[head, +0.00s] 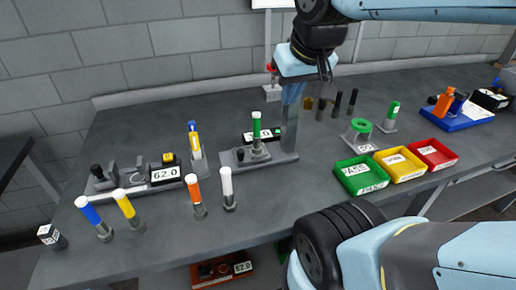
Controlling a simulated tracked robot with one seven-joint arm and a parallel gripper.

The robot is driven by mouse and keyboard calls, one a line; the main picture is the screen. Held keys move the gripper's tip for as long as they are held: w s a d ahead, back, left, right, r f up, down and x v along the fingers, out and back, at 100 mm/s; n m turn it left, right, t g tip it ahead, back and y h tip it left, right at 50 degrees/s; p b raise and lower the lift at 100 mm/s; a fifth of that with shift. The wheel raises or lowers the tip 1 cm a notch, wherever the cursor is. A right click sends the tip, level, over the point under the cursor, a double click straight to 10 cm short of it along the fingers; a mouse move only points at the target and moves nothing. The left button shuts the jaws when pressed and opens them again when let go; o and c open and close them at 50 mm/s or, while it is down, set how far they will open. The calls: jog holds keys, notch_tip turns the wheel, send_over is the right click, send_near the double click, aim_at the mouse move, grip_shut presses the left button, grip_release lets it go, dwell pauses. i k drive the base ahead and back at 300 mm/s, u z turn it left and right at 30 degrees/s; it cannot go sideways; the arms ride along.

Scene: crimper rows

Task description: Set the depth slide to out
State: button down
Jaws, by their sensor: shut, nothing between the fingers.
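My gripper (292,92) points down above the right end of a grey crimper station (284,158); its fingers look closed together, with nothing seen between them. The station has a grey base, an upright post and a green-topped white vial standing in it. A second grey station (103,184) with a readout marked 62.0 (165,174) is at the left. No slide is labelled clearly enough for me to tell which part is the depth slide or how it is set.
Green (362,188), yellow (412,176) and red (434,165) trays sit at the right front. A blue tray (463,122) holds items farther right.

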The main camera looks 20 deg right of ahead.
aim_at(243, 156)
jog(key=z, duration=0.45)
jog(key=k, duration=1.1)
jog(key=u, duration=0.4)
jog(key=i, duration=0.5)
jog(key=z, duration=0.05)
